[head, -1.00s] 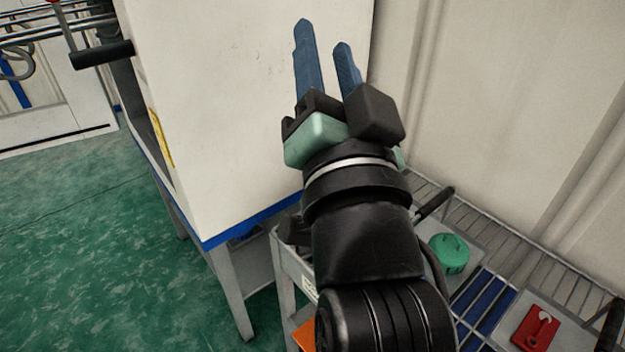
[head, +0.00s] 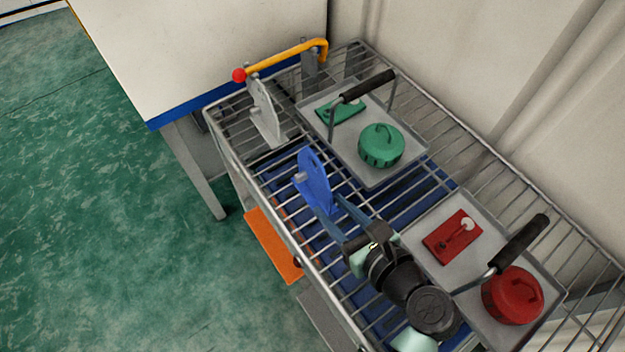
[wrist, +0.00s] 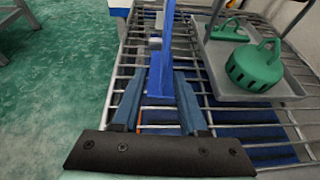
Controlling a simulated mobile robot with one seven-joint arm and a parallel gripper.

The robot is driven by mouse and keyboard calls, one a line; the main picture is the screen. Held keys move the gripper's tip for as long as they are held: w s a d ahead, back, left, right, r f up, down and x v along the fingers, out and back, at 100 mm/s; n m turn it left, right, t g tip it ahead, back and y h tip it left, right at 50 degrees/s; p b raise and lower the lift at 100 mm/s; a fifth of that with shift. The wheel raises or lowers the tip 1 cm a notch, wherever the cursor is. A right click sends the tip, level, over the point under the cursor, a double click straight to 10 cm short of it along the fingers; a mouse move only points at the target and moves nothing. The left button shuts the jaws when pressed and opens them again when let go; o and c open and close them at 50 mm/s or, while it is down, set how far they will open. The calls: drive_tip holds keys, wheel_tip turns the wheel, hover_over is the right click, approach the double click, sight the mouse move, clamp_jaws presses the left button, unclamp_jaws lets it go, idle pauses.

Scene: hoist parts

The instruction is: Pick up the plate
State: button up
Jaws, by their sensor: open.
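A bright blue plate (head: 313,182) stands upright on the wire rack, with a grey stub on its side. It also shows edge-on at the middle of the wrist view (wrist: 161,62). My gripper (head: 330,207) is open, low over the rack, with its dull blue fingers pointing at the plate. In the wrist view the gripper (wrist: 158,78) has one finger on each side of the plate's line. I cannot tell whether either finger touches it. A grey upright plate (head: 266,112) stands farther back, by a yellow bar with a red knob (head: 285,60).
A tray (head: 375,178) with a green lidded part (head: 381,145) lies to the right of the blue plate. A nearer tray (head: 425,215) holds a red plate-like piece (head: 452,237) and a red round part (head: 512,295). Both have raised black handles. A white cabinet (head: 200,50) stands behind.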

sight(314, 184)
drive_tip(key=x, duration=0.8)
drive_tip(key=shift+w+d+r, duration=0.1)
drive_tip(key=shift+w, duration=0.25)
clamp_jaws()
idle(1.0)
drive_tip(key=shift+r, duration=0.2)
